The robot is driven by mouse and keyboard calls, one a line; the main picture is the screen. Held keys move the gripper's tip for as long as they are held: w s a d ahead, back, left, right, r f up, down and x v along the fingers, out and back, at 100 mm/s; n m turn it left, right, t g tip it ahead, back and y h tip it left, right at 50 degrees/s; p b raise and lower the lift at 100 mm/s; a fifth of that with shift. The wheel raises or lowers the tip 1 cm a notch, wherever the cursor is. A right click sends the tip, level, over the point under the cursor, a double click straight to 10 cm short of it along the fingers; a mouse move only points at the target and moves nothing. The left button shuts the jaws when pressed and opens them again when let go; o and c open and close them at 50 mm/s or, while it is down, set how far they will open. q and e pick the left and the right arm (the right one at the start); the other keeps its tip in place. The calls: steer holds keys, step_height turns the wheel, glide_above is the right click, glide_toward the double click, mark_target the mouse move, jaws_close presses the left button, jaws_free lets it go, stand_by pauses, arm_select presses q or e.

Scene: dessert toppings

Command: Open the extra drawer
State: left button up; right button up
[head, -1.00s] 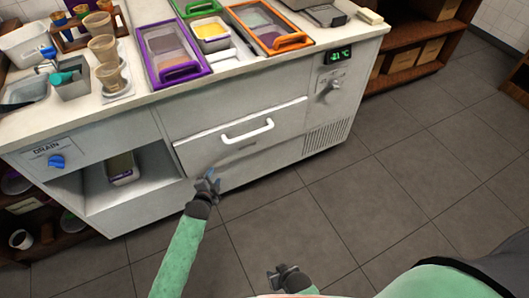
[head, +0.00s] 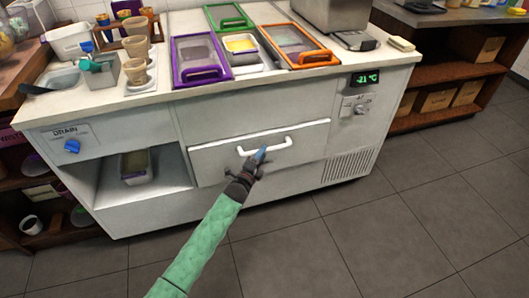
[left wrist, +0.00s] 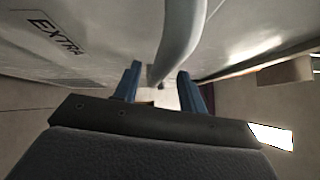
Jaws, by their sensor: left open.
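The extra drawer (head: 212,163) is a wide white front low in the counter, with a white bar handle (head: 281,144). It looks shut or nearly so; I cannot tell whether there is a small gap at its top edge. The left wrist view shows the label EXTRA (left wrist: 57,37) on the front. My left gripper (head: 261,154) is open at the middle of the handle. In the left wrist view, the curved handle (left wrist: 180,45) runs down towards the space between the two blue fingers (left wrist: 160,85). I cannot tell whether they touch it. My right gripper is out of view.
The counter top holds a purple-framed bin (head: 176,60), an orange-framed bin (head: 328,57) and cups (head: 137,47). An open shelf compartment (head: 172,184) lies left of the drawer, with a small container inside. The tiled floor (head: 400,220) before the counter is clear.

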arm_select(q)
steer(key=shift+x, duration=1.15)
jaws_close()
